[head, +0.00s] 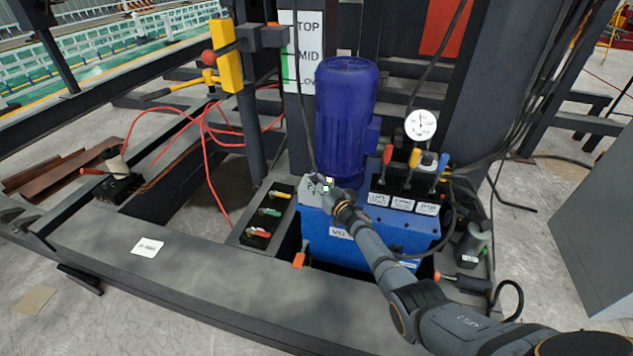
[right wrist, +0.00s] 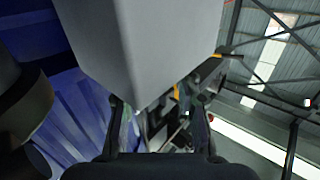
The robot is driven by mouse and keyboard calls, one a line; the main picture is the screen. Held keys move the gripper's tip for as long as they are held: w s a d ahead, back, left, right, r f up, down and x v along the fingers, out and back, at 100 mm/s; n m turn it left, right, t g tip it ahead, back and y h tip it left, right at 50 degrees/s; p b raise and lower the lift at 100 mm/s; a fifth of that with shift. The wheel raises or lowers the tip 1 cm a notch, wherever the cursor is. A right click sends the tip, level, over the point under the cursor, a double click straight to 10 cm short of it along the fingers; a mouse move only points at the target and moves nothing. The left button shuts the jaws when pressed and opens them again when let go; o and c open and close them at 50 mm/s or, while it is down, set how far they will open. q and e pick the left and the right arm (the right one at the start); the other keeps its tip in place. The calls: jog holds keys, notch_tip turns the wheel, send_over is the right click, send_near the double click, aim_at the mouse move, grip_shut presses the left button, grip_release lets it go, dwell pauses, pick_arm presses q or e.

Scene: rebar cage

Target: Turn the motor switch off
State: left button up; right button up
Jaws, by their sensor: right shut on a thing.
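The blue motor (head: 345,115) stands upright on the blue hydraulic unit (head: 385,238). A light grey switch box (head: 311,194) sits at the motor's lower left, and it fills the upper middle of the right wrist view (right wrist: 150,40). My right gripper (head: 325,186) is at this box, and its fingers also show in the right wrist view (right wrist: 160,112). It is shut on the motor switch at the box, though the gripper and box mostly hide the switch, so its position cannot be read. My left gripper is not in view.
A panel with coloured handles (head: 265,215) lies to the left. Red cables (head: 207,145) and a yellow post (head: 226,55) are further left.

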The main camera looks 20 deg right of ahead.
jog(key=o, duration=1.1)
jog(key=shift+o, duration=0.2)
jog(key=shift+s, duration=0.1)
jog(key=v, duration=1.2)
